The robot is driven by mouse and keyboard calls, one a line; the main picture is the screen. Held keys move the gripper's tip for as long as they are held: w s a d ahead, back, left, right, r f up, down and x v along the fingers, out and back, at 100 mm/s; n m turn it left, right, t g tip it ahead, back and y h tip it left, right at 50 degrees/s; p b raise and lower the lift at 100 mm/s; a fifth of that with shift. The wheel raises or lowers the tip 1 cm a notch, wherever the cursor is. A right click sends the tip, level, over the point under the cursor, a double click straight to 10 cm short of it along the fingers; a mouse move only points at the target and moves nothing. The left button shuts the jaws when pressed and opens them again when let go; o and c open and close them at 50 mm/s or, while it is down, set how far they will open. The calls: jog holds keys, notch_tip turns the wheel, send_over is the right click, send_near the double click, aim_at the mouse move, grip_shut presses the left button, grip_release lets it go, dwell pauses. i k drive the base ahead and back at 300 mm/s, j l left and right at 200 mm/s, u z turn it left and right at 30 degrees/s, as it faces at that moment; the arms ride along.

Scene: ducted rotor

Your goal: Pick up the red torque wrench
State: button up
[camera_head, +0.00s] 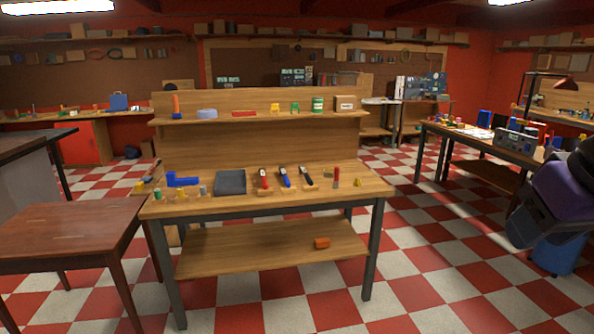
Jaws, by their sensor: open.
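A red-handled tool with a dark upper part (264,179), which looks like the red torque wrench, rests tilted on a small wooden holder on the workbench (340,192). It is the leftmost of three similar tools. A blue one (285,178) and a black one (308,177) stand to its right on their own holders. My gripper cannot be made out in the head view, so its distance from the wrench does not show.
A dark tray (231,182) lies left of the tools, with blue parts (182,180) beyond it. A small red-handled tool (336,177) stands at right. A raised shelf (265,117) runs behind. A brown table (70,225) adjoins at left. Checkered floor is open in front.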

aim_at(261, 171)
jog(key=i+u, duration=0.1)
jog(key=i, duration=0.4)
jog(key=i+l+u, duration=0.1)
jog(key=i, duration=0.45)
jog(key=i+l, duration=0.15)
jog(key=i, duration=0.35)
jog(key=i+j, duration=0.35)
jog(key=i, duration=0.2)
jog(key=i+j, duration=0.35)
jog(key=i, duration=0.15)
jog(key=i+j+u, duration=0.1)
jog(key=i+j, duration=0.25)
jog(key=i, duration=0.2)
